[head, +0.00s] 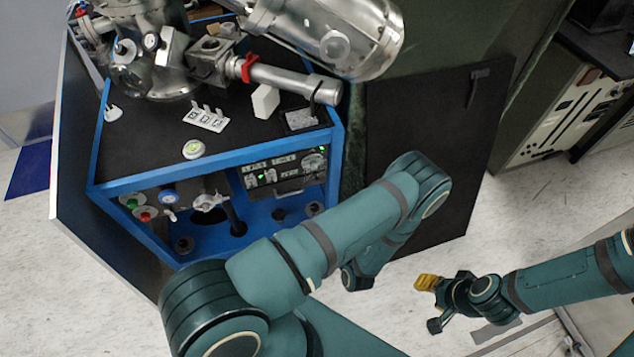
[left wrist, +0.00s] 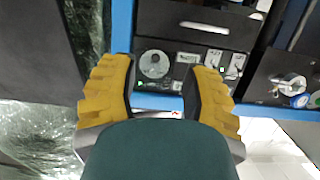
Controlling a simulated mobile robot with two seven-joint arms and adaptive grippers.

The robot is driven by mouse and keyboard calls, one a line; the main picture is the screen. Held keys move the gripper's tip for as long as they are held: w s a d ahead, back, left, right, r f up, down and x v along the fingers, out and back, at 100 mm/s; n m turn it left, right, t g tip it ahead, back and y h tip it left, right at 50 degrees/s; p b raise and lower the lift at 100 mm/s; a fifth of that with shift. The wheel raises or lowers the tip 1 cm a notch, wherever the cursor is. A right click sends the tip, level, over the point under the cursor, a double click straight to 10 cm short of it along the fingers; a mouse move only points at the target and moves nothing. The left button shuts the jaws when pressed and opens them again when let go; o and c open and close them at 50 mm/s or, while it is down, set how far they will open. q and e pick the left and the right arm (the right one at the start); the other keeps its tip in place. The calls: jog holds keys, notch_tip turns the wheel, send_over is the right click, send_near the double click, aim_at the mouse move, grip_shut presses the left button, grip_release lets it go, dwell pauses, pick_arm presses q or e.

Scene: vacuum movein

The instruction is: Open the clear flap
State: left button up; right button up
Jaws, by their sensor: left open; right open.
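I cannot make out the clear flap for certain in either view. The dark control panel (head: 285,172) on the front of the blue cart has a round dial, switches and a green light. It fills the middle of the left wrist view (left wrist: 183,68), upside down. My left gripper (left wrist: 163,72) is open and empty, its yellow fingers pointing at this panel and framing the round dial (left wrist: 155,63). In the head view my left arm hides it. My right gripper (head: 428,285) is open, low at the right over the floor, away from the cart.
Pale floor (head: 545,215) is clear at the right.

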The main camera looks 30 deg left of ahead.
aim_at(318, 180)
pick_arm(q)
jog(key=w+a, duration=0.3)
jog(key=w+a+r+t+y+b, duration=0.1)
jog(key=w+a, duration=0.2)
jog(key=a, duration=0.1)
jog(key=w+a+r+t+y, duration=0.1)
jog(key=w+a, duration=0.2)
jog(key=shift+a+b, duration=0.15)
jog(key=shift+b, duration=0.25)
pick_arm(e)
jog(key=shift+w+d+f, duration=0.1)
jog(key=shift+w+f, duration=0.15)
jog(key=shift+f, duration=0.2)
jog(key=shift+w+d+f, duration=0.1)
jog(key=shift+w+f, duration=0.1)
jog(key=shift+f, duration=0.2)
pick_arm(q)
grip_shut()
